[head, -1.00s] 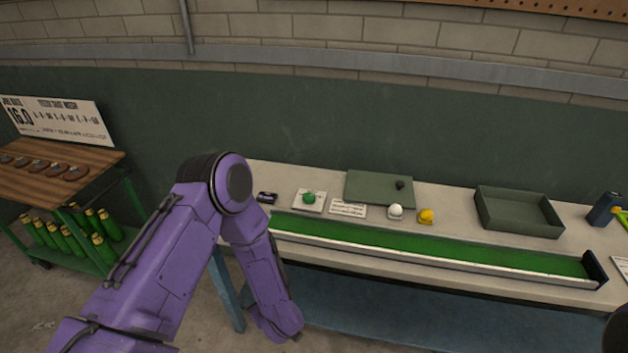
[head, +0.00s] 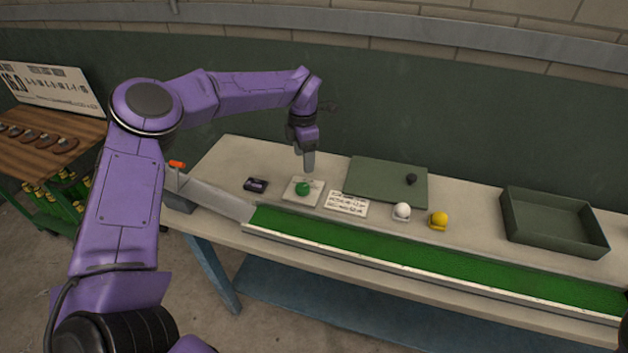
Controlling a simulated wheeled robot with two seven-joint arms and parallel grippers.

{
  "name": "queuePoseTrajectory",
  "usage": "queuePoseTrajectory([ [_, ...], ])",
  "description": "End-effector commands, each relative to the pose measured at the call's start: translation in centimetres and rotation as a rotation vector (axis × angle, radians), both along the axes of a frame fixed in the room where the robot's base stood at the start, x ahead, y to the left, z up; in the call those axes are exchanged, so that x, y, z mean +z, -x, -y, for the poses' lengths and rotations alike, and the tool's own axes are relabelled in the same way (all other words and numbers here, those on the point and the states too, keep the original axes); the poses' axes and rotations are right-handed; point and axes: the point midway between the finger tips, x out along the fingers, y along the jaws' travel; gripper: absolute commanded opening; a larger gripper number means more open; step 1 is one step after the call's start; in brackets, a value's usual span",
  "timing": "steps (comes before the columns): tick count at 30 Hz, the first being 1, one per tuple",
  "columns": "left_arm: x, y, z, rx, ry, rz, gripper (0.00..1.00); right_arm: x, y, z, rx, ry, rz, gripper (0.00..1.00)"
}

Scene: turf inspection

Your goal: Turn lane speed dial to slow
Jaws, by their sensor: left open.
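My left gripper (head: 308,165) points down over the table's back half, open and empty. It is just above or behind a small green ball-like piece (head: 302,188) on a white square plate (head: 299,201); I cannot tell whether they touch. A small black knob-like piece (head: 411,179) sits on a flat green board (head: 372,184) to the right. No dial markings are readable, so I cannot tell which piece is the lane speed dial. My right gripper is not visible.
A small dark device (head: 256,185) lies left of the plate. A printed card (head: 347,204), white ball (head: 401,211), yellow ball (head: 438,220) and green tray (head: 508,218) stand to the right. The green turf lane (head: 400,255) runs along the front, with a grey ramp (head: 215,200).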

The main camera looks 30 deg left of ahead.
Motion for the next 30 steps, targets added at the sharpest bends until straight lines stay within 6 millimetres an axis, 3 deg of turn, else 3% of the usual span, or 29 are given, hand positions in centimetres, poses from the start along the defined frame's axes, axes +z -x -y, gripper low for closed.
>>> queuePoseTrajectory([
  [4, -1.5, 0.1, 0.0, 0.004, 0.010, -0.002, 0.69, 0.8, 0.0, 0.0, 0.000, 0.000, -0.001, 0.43],
  [15, -9.3, -0.1, 0.0, 0.005, 0.004, -0.006, 0.69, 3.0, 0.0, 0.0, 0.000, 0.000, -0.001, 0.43],
  [26, -10.5, -0.2, 0.0, 0.004, 0.005, -0.002, 0.69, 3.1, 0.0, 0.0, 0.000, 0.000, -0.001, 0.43],
  [30, -10.5, -0.2, 0.0, 0.004, 0.004, -0.003, 0.27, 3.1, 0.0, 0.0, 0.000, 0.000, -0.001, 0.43],
])
